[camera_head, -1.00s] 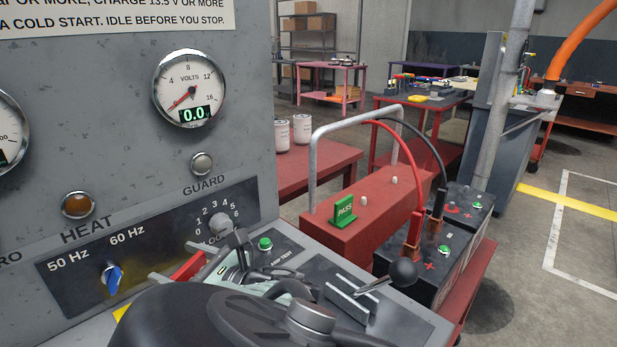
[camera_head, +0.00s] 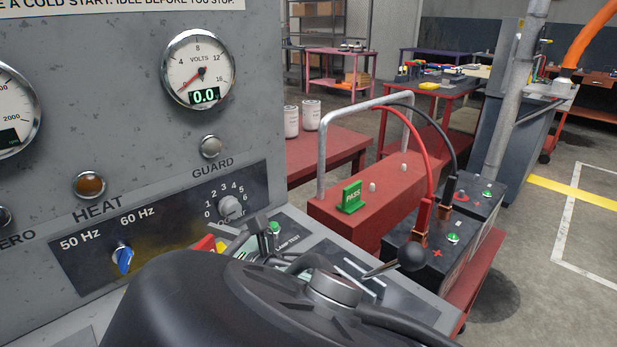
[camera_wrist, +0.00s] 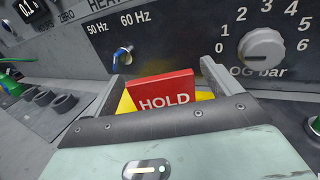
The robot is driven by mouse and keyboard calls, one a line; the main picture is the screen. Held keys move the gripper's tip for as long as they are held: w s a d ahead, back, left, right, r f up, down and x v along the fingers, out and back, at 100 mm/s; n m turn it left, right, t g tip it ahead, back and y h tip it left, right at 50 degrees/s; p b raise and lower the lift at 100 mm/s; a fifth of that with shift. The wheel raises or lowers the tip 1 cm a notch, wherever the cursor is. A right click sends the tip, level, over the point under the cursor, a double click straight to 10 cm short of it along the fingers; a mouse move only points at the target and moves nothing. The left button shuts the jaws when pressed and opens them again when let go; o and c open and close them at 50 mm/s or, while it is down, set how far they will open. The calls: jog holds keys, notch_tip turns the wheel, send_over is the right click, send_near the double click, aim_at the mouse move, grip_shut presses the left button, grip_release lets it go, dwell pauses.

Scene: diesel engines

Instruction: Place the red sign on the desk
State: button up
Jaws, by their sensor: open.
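The red sign (camera_wrist: 162,92), a block lettered HOLD, stands between the two grey fingers of my gripper (camera_wrist: 165,64) in the wrist view. The fingers are open, one on each side of it, and I cannot tell whether either touches it. Yellow shows behind and beside the sign. In the head view only a small red part of the sign (camera_head: 205,243) shows in front of the panel; my arm and gripper hide the rest. The grey desk (camera_head: 408,297) extends below the panel, with its left part hidden by my arm.
The upright panel (camera_head: 120,130) with gauges and knobs is close behind the sign. A black ball-ended lever (camera_head: 411,257) stands on the desk's right. Beyond are a green PASS sign (camera_head: 351,197) on a red box (camera_head: 372,215) and batteries with cables (camera_head: 440,250).

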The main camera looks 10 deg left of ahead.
jog(key=b+v, duration=0.1)
jog(key=v, duration=0.9)
